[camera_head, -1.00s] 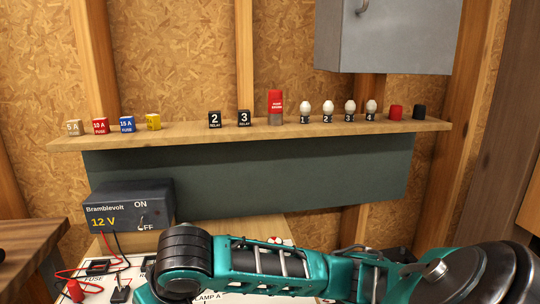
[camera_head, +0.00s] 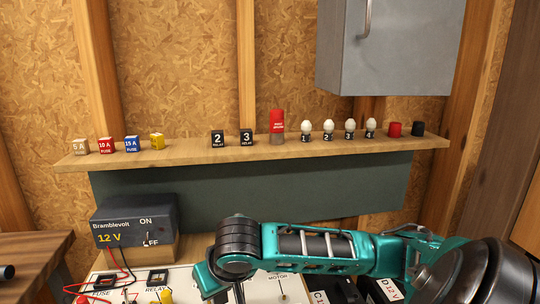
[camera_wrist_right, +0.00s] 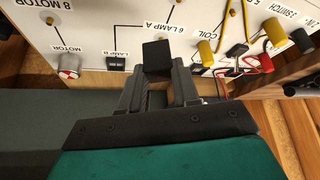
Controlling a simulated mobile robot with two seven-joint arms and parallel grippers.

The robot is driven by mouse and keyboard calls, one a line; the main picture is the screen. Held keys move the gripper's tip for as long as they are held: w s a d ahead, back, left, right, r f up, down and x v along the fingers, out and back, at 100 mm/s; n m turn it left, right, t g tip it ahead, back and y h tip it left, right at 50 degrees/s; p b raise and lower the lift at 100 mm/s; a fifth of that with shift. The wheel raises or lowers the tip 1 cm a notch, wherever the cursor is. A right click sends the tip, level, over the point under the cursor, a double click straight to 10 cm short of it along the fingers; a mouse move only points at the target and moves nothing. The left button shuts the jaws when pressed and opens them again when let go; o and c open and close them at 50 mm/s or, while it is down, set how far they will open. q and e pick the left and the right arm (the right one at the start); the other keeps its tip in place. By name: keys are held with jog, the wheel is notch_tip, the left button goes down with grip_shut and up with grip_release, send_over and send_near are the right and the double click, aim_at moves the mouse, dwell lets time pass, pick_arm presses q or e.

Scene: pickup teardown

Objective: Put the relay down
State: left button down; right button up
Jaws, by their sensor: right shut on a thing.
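The relay is a small black block (camera_wrist_right: 157,54) between the fingertips of my right gripper (camera_wrist_right: 158,68) in the right wrist view. The gripper is shut on it. The block shows over the white circuit board (camera_wrist_right: 100,30), close to the LAMP A label and left of the COIL label. I cannot tell whether it touches the board. In the head view my right arm hides the relay and most of the gripper. Two other black relays, marked 2 (camera_head: 217,139) and 3 (camera_head: 246,137), stand on the shelf. My left gripper is not in view.
The wooden shelf (camera_head: 185,149) also holds several fuses, a red can (camera_head: 277,127) and several bulbs. The Bramblevolt 12 V supply (camera_head: 135,222) stands behind the board. Yellow plugs (camera_wrist_right: 275,30) and wires crowd the board near the COIL label. A grey cabinet (camera_head: 390,50) hangs above.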

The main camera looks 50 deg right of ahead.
jog(key=s+d+r+m, duration=0.1)
jog(key=d+r, duration=0.1)
jog(key=d, duration=0.5)
jog(key=s+d+r+m+h, duration=0.1)
jog(key=d+r+m, duration=0.1)
jog(key=d, duration=0.4)
jog(key=shift+d+g, duration=0.3)
jog(key=shift+d, duration=0.1)
jog(key=shift+r, duration=0.1)
jog(key=shift+w+d+r, duration=0.1)
jog(key=shift+w+r, duration=0.1)
jog(key=shift+r, duration=0.15)
jog(key=shift+w+r, duration=0.15)
jog(key=shift+r, duration=0.2)
